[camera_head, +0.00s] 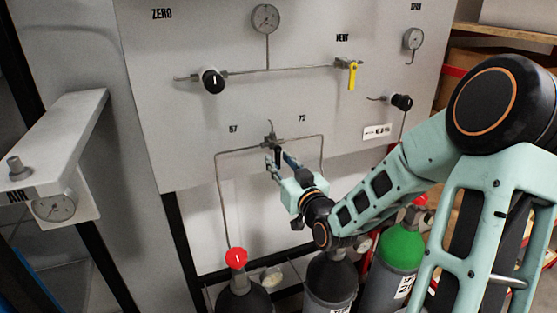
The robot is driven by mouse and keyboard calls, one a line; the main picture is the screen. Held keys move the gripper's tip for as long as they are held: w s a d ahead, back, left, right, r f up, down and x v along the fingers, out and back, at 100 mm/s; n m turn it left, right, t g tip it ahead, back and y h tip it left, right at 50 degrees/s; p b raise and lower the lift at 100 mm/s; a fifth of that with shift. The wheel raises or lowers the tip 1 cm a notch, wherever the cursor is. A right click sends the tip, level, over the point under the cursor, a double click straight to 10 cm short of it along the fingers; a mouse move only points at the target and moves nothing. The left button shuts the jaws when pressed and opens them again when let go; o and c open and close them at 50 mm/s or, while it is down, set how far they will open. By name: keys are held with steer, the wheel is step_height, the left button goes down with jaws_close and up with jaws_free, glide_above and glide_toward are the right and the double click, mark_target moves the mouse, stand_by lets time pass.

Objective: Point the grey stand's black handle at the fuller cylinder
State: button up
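A grey panel stand (200,110) carries a small valve with a black handle (278,155) in its lower middle, between the labels 57 and what looks like 73. Thin tubes run from this valve to left and right, then down. My gripper (279,162) is at the handle, its two fingers apart on either side of it; contact is unclear. The fingers partly hide the handle, so its exact pointing is hard to tell. Below stand a dark cylinder with a red knob (240,298) and another dark cylinder (331,276). Small gauges (271,277) (365,243) show there, unreadable.
Above are a ZERO gauge (265,18), a black knob (213,81), a yellow VENT lever (352,77) and a SPAN gauge (413,39). An AIR gauge bracket (58,140) juts out at left.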

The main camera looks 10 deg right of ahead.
jaws_close()
stand_by(0.4)
steer(key=m, duration=0.1)
steer(key=a+m, duration=0.1)
steer(key=m, duration=0.1)
steer(key=shift+s+r+m, duration=0.15)
steer(key=shift+m, duration=0.15)
steer(key=r+m+p, duration=0.1)
steer(key=m, duration=0.3)
steer(key=a+m+p, duration=0.1)
steer(key=m+p, duration=0.1)
steer(key=m, duration=0.3)
steer(key=r+m+p, duration=0.1)
steer(key=m+p, duration=0.1)
steer(key=m, duration=0.3)
steer(key=shift+s+a+r, duration=0.15)
steer(key=shift+a+r, duration=0.2)
steer(key=shift+a, duration=0.05)
steer(key=shift+m, duration=0.3)
